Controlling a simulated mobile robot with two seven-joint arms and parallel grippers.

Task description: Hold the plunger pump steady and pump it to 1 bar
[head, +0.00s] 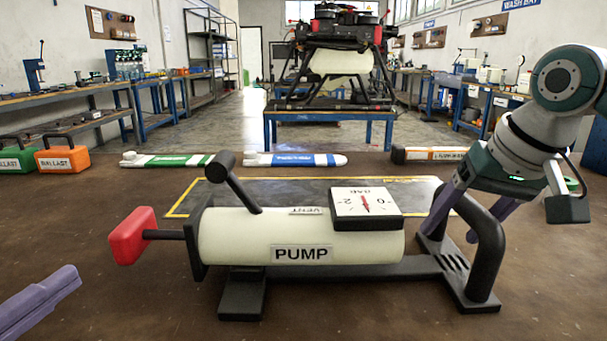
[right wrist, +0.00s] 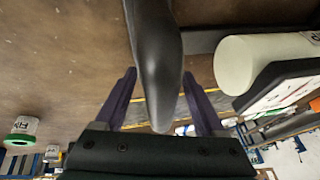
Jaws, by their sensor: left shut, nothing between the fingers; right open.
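The plunger pump (head: 340,236) lies across the table, a cream cylinder on a black stand. Its red plunger knob (head: 128,236) sticks out on a rod at the left. The gauge (head: 365,204) on top has a red needle roughly midway between the marks 2 and 0. A black lever (head: 240,188) leans up near the label VENT. My right gripper (head: 450,236) is open at the black loop handle (head: 489,245); in the right wrist view the handle (right wrist: 155,60) passes between its fingers, no clear grip. My left gripper (head: 70,280) is shut and empty, below left of the knob, apart from it.
Behind the pump lie a dark mat (head: 300,187) with a yellow border and several banded tubes, green (head: 175,160), blue (head: 295,160) and orange (head: 440,154). Green and orange weights (head: 62,159) stand at the left. A drone (head: 335,60) stands on a blue bench behind.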

